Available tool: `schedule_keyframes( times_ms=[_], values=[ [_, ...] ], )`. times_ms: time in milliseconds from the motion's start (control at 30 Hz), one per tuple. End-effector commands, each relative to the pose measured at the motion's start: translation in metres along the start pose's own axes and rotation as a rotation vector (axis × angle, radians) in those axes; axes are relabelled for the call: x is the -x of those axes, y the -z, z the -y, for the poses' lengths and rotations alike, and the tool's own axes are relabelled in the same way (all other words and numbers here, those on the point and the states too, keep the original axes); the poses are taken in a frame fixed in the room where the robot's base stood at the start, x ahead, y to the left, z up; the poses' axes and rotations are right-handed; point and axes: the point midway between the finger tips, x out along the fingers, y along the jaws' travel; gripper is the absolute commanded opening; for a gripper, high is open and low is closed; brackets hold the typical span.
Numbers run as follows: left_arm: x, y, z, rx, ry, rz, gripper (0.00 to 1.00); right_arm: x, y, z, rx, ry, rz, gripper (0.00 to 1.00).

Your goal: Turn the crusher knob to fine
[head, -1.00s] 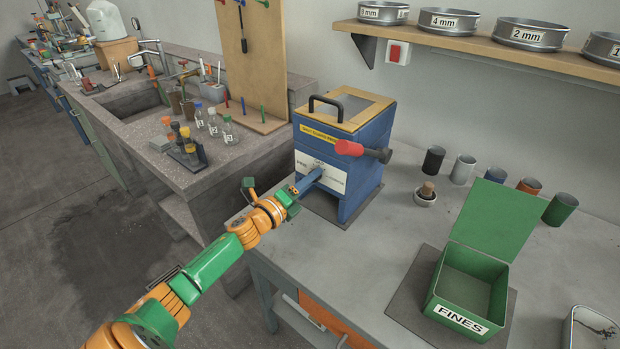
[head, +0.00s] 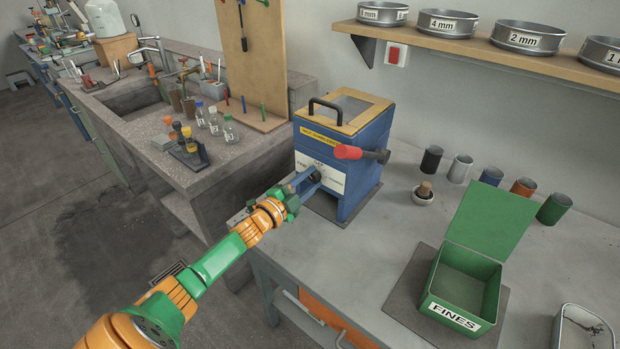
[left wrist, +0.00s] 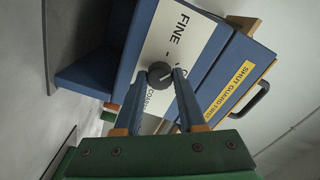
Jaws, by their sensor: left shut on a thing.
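The crusher (head: 350,190) is a blue box with a wooden-rimmed lid at the bench's left. Its white front plate (head: 332,180) reads FINE at left; the word at right is COARSE, partly covered in the left wrist view. The dark round knob (left wrist: 160,74) on this plate has a pale pointer line, whose setting I cannot read surely. My left gripper (head: 308,180) reaches the plate from the front left. In the left wrist view its two blue-grey fingers (left wrist: 161,84) are shut on the knob, one on each side. My right gripper is not in view.
A green open box labelled FINES (head: 452,318), a small mortar (head: 422,196) and several coloured cups stand to the right. Bench between crusher and box is clear. A sieve shelf (head: 470,48) hangs above.

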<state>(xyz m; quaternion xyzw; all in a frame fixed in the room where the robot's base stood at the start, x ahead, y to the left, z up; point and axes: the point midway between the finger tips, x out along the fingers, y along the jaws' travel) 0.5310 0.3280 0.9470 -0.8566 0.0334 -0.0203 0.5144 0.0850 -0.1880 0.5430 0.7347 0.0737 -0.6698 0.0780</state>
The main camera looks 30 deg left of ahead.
Motion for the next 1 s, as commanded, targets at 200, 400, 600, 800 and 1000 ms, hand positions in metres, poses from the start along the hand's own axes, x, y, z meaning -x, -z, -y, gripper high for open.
schedule_keyframes(
  times_ms=[200,400,600,800,1000],
  values=[
    [-0.0003,0.0009,0.0021,0.2,0.001,-0.001,0.0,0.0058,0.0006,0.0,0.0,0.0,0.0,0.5],
    [-0.0003,0.0005,0.0021,0.364,0.001,-0.001,0.0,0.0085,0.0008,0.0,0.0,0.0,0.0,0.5],
    [-0.0003,0.0002,0.0024,0.493,0.002,-0.001,0.0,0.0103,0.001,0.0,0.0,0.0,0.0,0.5],
    [-0.0003,0.0001,0.0021,0.575,0.001,-0.002,0.0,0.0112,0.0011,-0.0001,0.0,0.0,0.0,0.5],
    [-0.0003,0.0001,0.002,0.615,0.001,-0.002,0.0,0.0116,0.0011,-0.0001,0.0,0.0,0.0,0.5]
  ],
)
